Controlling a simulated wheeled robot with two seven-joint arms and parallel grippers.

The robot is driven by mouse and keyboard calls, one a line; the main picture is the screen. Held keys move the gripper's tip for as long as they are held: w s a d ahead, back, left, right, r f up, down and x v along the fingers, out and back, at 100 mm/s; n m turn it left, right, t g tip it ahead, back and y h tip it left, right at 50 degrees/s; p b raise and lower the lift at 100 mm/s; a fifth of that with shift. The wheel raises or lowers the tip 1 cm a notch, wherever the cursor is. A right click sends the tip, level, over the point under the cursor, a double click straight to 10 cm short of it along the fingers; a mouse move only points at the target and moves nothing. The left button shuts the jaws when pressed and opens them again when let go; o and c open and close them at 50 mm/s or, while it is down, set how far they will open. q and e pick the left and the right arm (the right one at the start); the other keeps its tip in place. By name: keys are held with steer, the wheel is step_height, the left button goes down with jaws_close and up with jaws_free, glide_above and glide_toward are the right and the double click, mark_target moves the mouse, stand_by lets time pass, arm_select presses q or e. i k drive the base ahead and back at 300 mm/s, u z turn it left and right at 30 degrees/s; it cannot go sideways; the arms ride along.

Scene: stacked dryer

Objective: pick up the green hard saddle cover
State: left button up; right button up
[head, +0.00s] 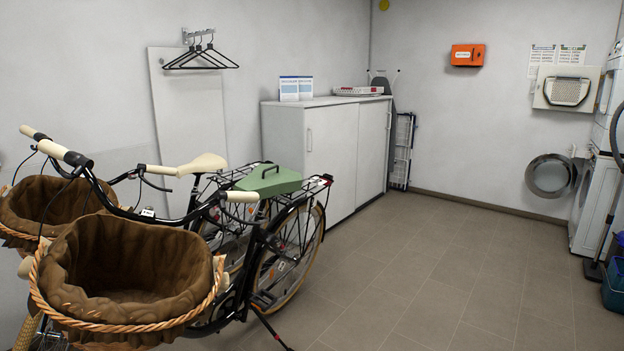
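The green hard saddle cover (270,180) is on the nearer black bicycle, at the place of its saddle, in the middle left of the head view. It is a flat green wedge shape with a dark loop handle on top. The bicycle's rear rack (312,184) is just right of it, and a cream handlebar grip (239,197) shows in front of its lower left side. Neither of my grippers is in view.
Two bicycles stand at the left with brown-lined wicker baskets (125,270) in front. A white cabinet (328,150) stands behind them. Stacked machines (592,200) with an open round door (550,175) are at the far right. The tiled floor (430,270) between is clear.

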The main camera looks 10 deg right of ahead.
mark_target(268, 181)
steer(key=z, duration=0.1)
steer(key=i, duration=0.5)
steer(key=z, duration=0.5)
steer(key=k, duration=0.65)
steer(key=z, duration=0.65)
steer(key=i, duration=1.3)
steer(key=u, duration=1)
steer(key=i, duration=1.05)
steer(key=u, duration=1.45)
steer(key=i, duration=0.15)
steer(key=u, duration=0.05)
